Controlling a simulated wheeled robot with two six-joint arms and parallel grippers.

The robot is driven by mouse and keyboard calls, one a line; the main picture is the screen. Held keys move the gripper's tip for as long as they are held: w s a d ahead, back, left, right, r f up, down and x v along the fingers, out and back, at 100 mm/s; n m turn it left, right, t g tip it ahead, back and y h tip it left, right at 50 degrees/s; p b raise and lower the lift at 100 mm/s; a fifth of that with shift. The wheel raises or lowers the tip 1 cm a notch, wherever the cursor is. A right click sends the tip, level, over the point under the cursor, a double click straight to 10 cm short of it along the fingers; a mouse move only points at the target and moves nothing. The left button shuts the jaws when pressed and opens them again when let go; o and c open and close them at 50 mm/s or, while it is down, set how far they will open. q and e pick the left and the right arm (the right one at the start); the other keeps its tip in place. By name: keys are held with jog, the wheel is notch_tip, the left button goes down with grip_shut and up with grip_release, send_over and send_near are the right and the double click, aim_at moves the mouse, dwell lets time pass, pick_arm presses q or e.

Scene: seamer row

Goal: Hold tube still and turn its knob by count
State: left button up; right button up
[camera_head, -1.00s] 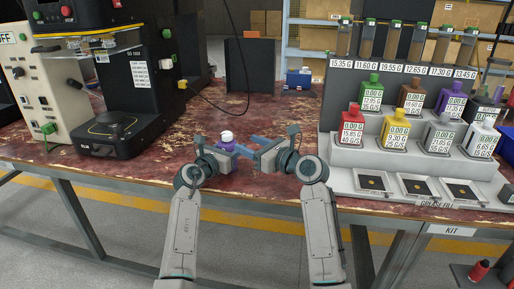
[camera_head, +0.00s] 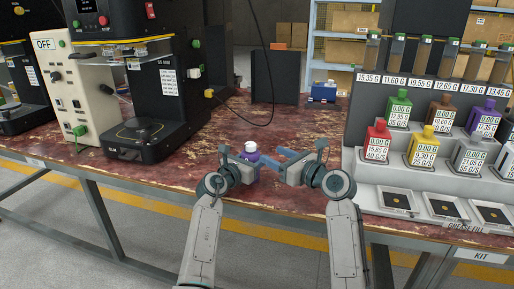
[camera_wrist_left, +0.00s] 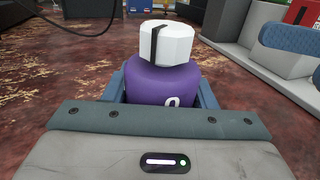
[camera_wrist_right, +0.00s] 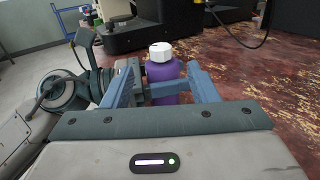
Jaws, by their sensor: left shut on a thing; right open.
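The purple tube (camera_wrist_left: 160,86) stands upright on the table near its front edge, with a white faceted knob (camera_wrist_left: 172,43) on top that carries a dark stripe. In the head view the tube (camera_head: 251,157) is small and partly hidden by my left gripper (camera_head: 252,163). My left gripper is shut around the tube's body, below the knob. My right gripper (camera_head: 282,164) is open and empty, just to the right of the tube. In the right wrist view its two blue fingers (camera_wrist_right: 160,88) frame the tube (camera_wrist_right: 163,72), and the knob (camera_wrist_right: 161,51) shows beyond them.
A black machine (camera_head: 150,100) stands at the back left beside a white control box (camera_head: 66,95) marked OFF. A grey stepped rack (camera_head: 400,165) with several colored bottles stands on the right. A blue box (camera_head: 323,92) is farther back. The worn red table (camera_head: 290,125) is clear in the middle.

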aim_at(254, 146)
jog(key=x, duration=0.9)
jog(key=c, duration=1)
jog(key=shift+f, duration=0.1)
jog(key=shift+m+t+h, duration=0.3)
jog(key=shift+h, duration=0.1)
jog(key=shift+a+m+t+h, duration=0.1)
jog(key=shift+m+t+h, duration=0.3)
jog(key=shift+h, duration=0.1)
